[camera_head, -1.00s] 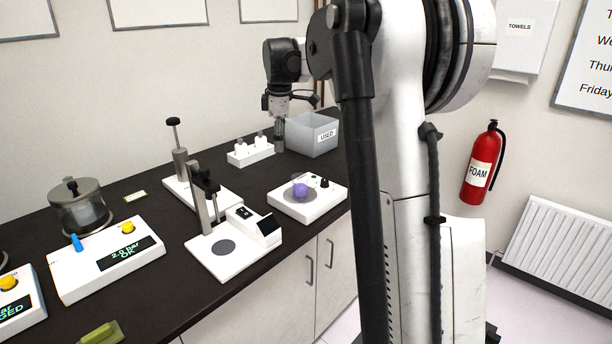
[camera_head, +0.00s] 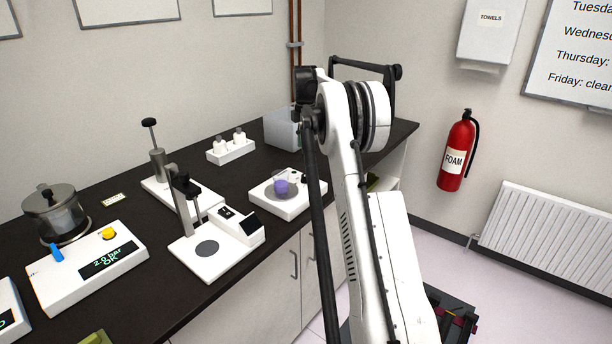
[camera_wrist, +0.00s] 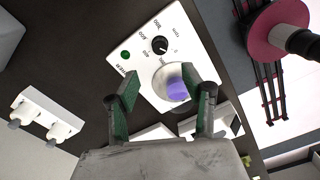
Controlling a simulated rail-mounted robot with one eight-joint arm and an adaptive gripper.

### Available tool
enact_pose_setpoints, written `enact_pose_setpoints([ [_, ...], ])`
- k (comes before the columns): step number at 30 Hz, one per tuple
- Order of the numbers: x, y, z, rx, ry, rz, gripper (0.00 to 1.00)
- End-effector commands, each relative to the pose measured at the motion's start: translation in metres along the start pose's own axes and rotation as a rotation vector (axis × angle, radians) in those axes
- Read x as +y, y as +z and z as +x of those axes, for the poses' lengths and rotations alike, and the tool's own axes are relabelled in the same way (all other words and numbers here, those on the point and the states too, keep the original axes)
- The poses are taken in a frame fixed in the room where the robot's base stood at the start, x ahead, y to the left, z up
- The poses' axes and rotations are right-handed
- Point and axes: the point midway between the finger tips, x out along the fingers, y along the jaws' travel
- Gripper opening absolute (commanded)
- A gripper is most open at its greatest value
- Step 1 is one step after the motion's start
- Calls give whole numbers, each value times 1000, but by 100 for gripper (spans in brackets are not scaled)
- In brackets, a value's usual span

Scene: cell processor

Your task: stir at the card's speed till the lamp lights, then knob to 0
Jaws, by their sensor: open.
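The white stirrer (camera_head: 300,204) stands on the dark bench in the head view, with a beaker of purple liquid (camera_head: 281,187) on its round plate. In the wrist view, the stirrer (camera_wrist: 145,62) shows its black knob (camera_wrist: 159,45) inside a printed scale and a small round green lamp (camera_wrist: 126,54); I cannot tell if it is lit. The beaker (camera_wrist: 178,88) shows between the fingers. My gripper (camera_wrist: 160,84) is open and empty, with its fingertips on either side of the view of the stirrer. In the head view my arm hides the gripper. A small card (camera_head: 114,199) lies on the bench, its writing unreadable.
A white rack with bottles (camera_head: 231,153) and a grey bin (camera_head: 284,131) stand behind the stirrer. A white stand device (camera_head: 215,250) and a pressure unit (camera_head: 88,262) stand to the left. Dark bench shows between them.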

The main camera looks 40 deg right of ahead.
Motion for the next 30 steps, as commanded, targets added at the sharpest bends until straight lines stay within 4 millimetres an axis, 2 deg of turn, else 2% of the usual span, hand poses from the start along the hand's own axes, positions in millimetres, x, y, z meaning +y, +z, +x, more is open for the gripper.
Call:
enact_pose_setpoints([
  [18,0,-1,105,0,1,1,44],
  [24,0,-1,123,0,1,1,44],
  [30,0,-1,127,0,1,1,44],
])
